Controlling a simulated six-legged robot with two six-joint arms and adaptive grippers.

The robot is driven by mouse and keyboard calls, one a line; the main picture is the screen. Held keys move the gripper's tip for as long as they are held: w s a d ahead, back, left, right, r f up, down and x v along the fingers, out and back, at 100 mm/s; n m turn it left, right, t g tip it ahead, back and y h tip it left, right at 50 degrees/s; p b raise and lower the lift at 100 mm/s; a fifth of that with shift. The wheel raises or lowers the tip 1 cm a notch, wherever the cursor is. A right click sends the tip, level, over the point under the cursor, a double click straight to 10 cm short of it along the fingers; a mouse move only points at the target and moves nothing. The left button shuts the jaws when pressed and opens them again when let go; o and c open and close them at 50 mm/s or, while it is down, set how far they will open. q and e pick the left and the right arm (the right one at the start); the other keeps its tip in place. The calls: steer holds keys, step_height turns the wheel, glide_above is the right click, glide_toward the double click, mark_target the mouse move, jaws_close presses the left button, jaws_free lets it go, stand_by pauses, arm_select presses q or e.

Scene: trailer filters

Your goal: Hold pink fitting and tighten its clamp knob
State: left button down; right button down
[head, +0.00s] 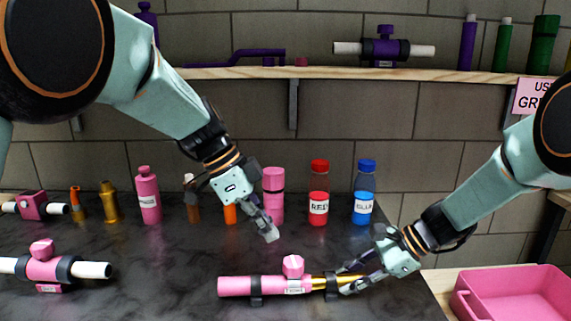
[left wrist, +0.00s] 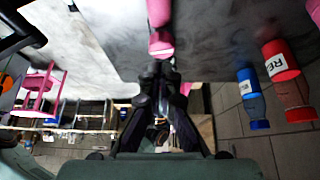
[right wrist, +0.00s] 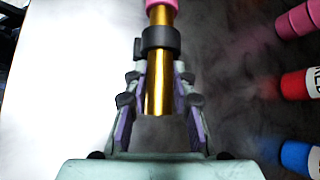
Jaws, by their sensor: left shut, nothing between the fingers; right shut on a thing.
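The pink fitting (head: 250,286) lies along black supports on the dark counter, with a pink clamp knob (head: 293,265) on top and a gold tube (head: 325,282) at its right end. My right gripper (head: 347,281) is shut on the gold tube, whose end shows between its fingers in the right wrist view (right wrist: 160,95), beside a black ring. My left gripper (head: 271,236) is shut and empty, above and a little left of the knob, apart from it. In the left wrist view, pink parts (left wrist: 160,44) show just beyond the closed fingertips; which parts is unclear.
A red bottle (head: 319,205), a blue bottle (head: 364,205) and a pink cylinder (head: 273,190) stand behind the fitting. Another pink fitting (head: 48,269) lies at the left. A pink bin (head: 480,310) is at the right. A wooden shelf (head: 320,73) runs above.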

arm_select(q)
steer(key=shift+f, duration=3.3)
steer(key=shift+d, duration=0.3)
steer(key=shift+w, duration=0.25)
steer(key=shift+a, duration=0.1)
steer(key=shift+a+r, duration=0.15)
steer(key=shift+a, duration=0.15)
step_height(320, 180, up, 6)
steer(key=shift+f, duration=0.1)
